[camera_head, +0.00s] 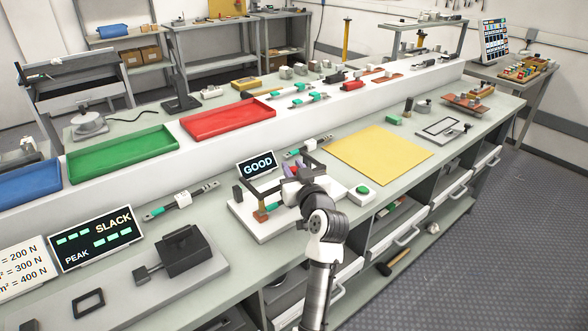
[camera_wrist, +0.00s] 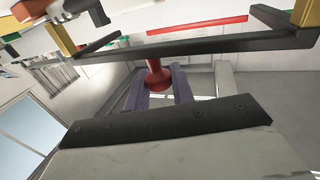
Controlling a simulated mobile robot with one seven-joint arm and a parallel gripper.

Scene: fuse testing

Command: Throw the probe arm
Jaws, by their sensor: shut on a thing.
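The fuse tester has a white base (camera_head: 245,228) on the bench, with a dark frame (camera_head: 318,166) and a brass-coloured post (camera_head: 261,212). The probe arm appears to be the dark bar (camera_wrist: 200,46) crossing the wrist view, with a red knob (camera_wrist: 158,78) below it. My gripper (camera_head: 291,171) is over the tester; its purple fingers (camera_wrist: 161,90) are shut on the red knob. The arm hides much of the tester in the head view. A display (camera_head: 257,165) behind it reads GOOD.
A green button (camera_head: 362,190) on a white block is right of the tester. A yellow mat (camera_head: 378,155) lies further right. A fuse (camera_head: 182,199) and a dark clamp-like device (camera_head: 183,250) are left. Blue, green (camera_head: 135,152) and red (camera_head: 227,118) trays stand on the raised shelf.

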